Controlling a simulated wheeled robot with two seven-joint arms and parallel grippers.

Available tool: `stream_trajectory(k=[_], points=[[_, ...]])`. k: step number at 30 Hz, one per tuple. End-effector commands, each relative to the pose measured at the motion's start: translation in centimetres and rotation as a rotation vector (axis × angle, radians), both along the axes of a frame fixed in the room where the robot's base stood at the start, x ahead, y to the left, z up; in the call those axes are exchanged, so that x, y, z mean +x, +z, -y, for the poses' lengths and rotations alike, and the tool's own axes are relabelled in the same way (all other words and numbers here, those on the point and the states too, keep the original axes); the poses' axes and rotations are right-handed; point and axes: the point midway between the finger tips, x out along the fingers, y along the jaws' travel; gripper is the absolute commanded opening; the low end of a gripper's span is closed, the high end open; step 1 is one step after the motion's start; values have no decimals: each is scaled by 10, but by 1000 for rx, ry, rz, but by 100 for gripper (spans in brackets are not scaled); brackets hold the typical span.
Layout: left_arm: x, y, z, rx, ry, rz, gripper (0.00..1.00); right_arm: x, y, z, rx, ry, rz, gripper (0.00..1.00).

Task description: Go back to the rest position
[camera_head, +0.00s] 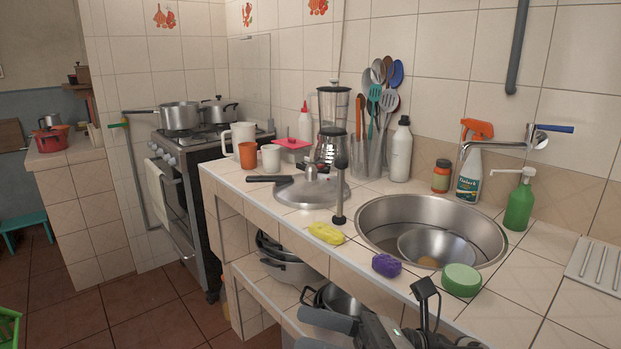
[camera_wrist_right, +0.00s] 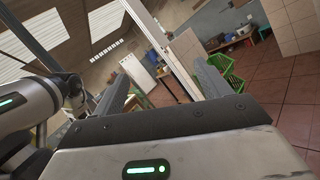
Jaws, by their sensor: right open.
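My right gripper (camera_head: 312,331) is low at the bottom edge of the head view, in front of the counter. Its two grey fingers point left, and the rest of it is cut off by the frame. In the right wrist view the fingers of my right gripper (camera_wrist_right: 163,88) stand well apart with nothing between them. My left gripper is in neither view.
The tiled counter (camera_head: 405,295) holds a sink (camera_head: 365,225), a yellow sponge (camera_head: 326,233), a purple sponge (camera_head: 386,265) and a green sponge (camera_head: 461,280) near its front edge. Pots (camera_head: 290,272) stand on the shelf beneath. Open floor (camera_head: 150,315) lies to the left.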

Motion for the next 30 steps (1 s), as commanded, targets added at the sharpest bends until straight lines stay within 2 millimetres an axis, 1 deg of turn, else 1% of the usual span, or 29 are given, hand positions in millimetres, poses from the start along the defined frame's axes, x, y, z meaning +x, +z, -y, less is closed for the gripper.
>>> stream_trajectory(k=[1,2,3,4,5,6,7,8,9,11,12,13,15,18,19,21,23,30], points=[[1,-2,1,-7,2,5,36,5,-9,5,155,-70,-255,76],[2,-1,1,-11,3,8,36,11,-13,12,247,-111,-412,76],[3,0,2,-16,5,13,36,18,-24,23,373,-163,-622,76],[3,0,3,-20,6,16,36,23,-36,33,469,-203,-782,76],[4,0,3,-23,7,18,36,26,-51,44,567,-241,-942,76],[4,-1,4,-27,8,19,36,28,-76,58,700,-291,-1154,76],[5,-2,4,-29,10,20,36,26,-97,69,801,-327,-1311,76],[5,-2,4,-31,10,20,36,23,-117,80,897,-363,-1452,76],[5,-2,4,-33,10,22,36,15,-143,91,1016,-403,-1623,76],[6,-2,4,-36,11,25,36,-1,-180,104,1180,-460,-1842,76],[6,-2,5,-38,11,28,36,-14,-202,110,1280,-495,-1966,76],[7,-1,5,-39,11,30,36,-24,-216,115,1349,-519,-2048,76],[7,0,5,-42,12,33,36,-47,-244,121,1490,-569,-2205,76],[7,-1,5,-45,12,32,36,-73,-268,125,1635,-620,-2352,76],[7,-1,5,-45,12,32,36,-79,-273,126,1666,-632,-2380,76],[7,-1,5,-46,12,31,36,-87,-280,126,1712,-649,-2423,76],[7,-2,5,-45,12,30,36,-91,-282,126,1732,-654,-2441,76],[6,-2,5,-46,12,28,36,-91,-283,126,1732,-656,-2443,76]])
